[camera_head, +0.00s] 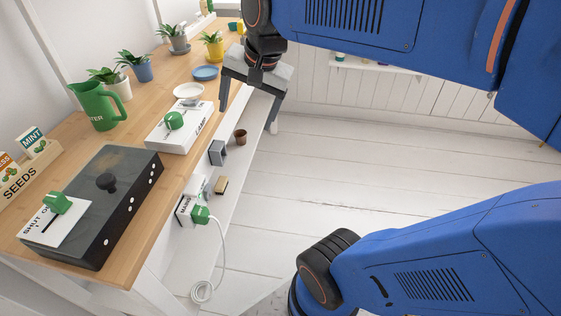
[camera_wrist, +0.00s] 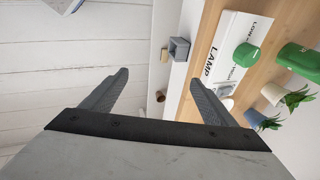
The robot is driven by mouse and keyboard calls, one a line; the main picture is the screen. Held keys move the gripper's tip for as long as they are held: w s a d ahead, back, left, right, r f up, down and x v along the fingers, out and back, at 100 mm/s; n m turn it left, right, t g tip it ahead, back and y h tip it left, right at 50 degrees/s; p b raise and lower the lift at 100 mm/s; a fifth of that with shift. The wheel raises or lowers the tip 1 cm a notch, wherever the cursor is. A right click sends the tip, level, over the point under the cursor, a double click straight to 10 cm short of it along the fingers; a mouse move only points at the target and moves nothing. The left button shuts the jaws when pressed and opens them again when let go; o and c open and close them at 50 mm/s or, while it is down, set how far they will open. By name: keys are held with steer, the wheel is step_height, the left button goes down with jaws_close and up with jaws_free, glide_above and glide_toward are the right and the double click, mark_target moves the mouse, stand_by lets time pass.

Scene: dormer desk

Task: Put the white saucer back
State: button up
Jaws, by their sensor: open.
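The white saucer (camera_head: 189,91) lies on the wooden desk just behind the lamp panel, with no pot on it. A blue saucer (camera_head: 205,72), also empty, lies a little farther back. My gripper (camera_head: 247,118) is open and empty, beyond the desk's front edge and to the right of the white saucer. In the wrist view my gripper's fingers (camera_wrist: 160,76) are wide apart with nothing between them; the saucer is not clearly identifiable there.
A white potted plant (camera_head: 118,86), a blue one (camera_head: 140,69), a yellow one (camera_head: 214,47) and a grey one (camera_head: 178,43) stand along the desk. A green jug (camera_head: 96,106), lamp panel (camera_head: 183,133) and black box (camera_head: 95,205) stand nearer. A lower shelf holds a brown cup (camera_head: 240,137).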

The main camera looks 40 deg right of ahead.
steer(key=s+d+f+n+h, duration=0.1)
steer(key=s+f+n, duration=0.8)
steer(key=s, duration=0.2)
steer(key=shift+d+n+t, duration=0.3)
steer(key=shift+n+t, duration=0.1)
